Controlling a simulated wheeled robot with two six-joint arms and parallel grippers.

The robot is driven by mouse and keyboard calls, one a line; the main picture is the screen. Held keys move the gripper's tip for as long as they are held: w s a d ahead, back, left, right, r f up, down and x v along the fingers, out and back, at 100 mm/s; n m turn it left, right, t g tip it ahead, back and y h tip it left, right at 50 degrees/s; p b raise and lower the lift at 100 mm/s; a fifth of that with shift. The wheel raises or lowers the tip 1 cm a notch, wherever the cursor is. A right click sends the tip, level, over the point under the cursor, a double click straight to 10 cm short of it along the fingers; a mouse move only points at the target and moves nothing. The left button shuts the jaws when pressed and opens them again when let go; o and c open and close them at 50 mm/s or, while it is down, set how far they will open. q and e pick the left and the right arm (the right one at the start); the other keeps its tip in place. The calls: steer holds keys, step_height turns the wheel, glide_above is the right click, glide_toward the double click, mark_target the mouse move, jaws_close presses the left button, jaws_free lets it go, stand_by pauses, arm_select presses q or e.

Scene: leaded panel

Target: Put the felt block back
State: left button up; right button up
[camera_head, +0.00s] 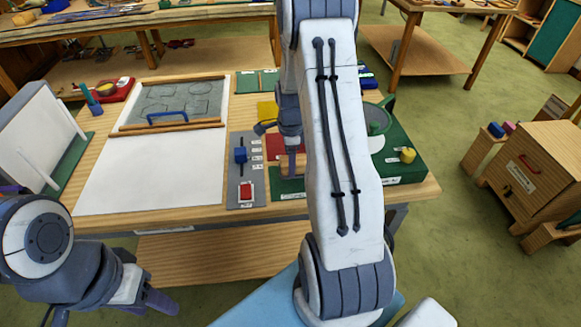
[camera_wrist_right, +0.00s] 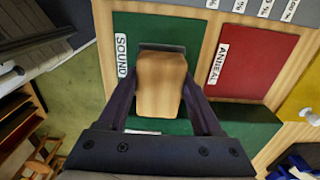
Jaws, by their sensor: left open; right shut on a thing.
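The felt block (camera_wrist_right: 161,84), a tan wooden block with a dark grey strip along its far edge, sits between the fingers of my right gripper (camera_wrist_right: 163,105) in the right wrist view. Those fingers are shut on it, over a green panel (camera_wrist_right: 195,33) labelled SOUND. I cannot tell whether the block touches the panel. In the head view the block (camera_head: 292,166) shows small under my right gripper (camera_head: 291,148), partly hidden by my right arm. My left gripper (camera_head: 110,310) is open and empty at the lower left, off the table's front edge.
A white sheet (camera_head: 150,172) covers the table's left. A green box (camera_head: 405,150) is at the right.

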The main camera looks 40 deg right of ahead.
step_height(320, 180, down, 2)
steer(key=shift+f+p, duration=0.25)
steer(key=shift+p, duration=0.15)
steer(key=shift+f, duration=0.5)
steer(key=shift+f, duration=0.1)
steer(key=o, duration=1.3)
